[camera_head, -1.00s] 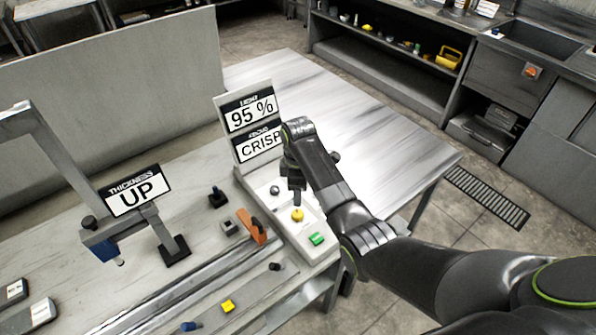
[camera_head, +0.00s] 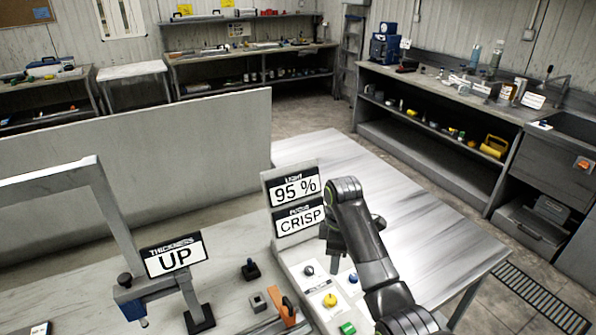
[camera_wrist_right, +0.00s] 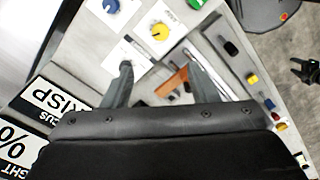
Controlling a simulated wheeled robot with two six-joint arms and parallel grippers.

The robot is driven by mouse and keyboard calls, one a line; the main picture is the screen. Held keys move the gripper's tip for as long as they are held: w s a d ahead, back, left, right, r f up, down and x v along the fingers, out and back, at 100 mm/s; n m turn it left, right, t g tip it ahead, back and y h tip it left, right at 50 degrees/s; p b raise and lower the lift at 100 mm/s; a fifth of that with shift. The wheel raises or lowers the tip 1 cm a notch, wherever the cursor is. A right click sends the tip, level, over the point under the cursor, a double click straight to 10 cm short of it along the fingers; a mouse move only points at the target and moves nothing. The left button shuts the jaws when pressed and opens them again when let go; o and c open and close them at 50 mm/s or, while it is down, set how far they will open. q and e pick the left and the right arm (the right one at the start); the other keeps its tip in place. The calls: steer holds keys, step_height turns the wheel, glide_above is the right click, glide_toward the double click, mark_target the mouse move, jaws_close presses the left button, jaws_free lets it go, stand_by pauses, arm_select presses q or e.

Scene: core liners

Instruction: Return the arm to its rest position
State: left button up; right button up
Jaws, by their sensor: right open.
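My right arm reaches in from the lower right in the head view. Its gripper (camera_head: 334,262) points down above the light-grey control panel (camera_head: 305,262), apart from the yellow knob (camera_head: 330,300). In the right wrist view the two fingers (camera_wrist_right: 162,88) are spread with nothing between them. The yellow knob (camera_wrist_right: 160,32), a blue knob (camera_wrist_right: 111,6) and a green button (camera_wrist_right: 196,4) lie beyond the fingertips. A dark pronged shape (camera_wrist_right: 305,70) at the right edge of the wrist view may be my left gripper; its state is unclear. No left arm shows in the head view.
Signs reading 95 % (camera_head: 296,188) and CRISP (camera_head: 300,221) stand behind the panel. A grey frame with an UP sign (camera_head: 175,257) stands left. The bright tabletop (camera_head: 430,235) to the right is bare.

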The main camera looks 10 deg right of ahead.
steer(key=s+d+f+m+t, duration=0.1)
steer(key=s+d+f+m, duration=0.4)
steer(key=s, duration=0.4)
steer(key=s+d+f+m+t, duration=0.1)
steer(key=s+d+f+m, duration=0.2)
steer(key=s+f, duration=0.4)
steer(key=s+d+r+m+t+h, duration=0.1)
steer(key=s+d+r+m, duration=0.15)
steer(key=s, duration=0.75)
steer(key=s+d+r+m+t+h, duration=0.15)
steer(key=s+m, duration=0.25)
steer(key=s, duration=0.6)
step_height(320, 180, down, 29)
steer(key=s+d+g+y+b, duration=0.1)
steer(key=d+g+b, duration=0.1)
steer(key=b, duration=0.3)
steer(key=s+f+b, duration=0.2)
steer(key=s+f, duration=0.5)
steer(key=f, duration=0.3)
steer(key=s+a+f+g+b, duration=0.1)
steer(key=s+f+b, duration=0.2)
steer(key=s+f, duration=0.5)
step_height(320, 180, down, 3)
steer(key=shift+r, duration=0.1)
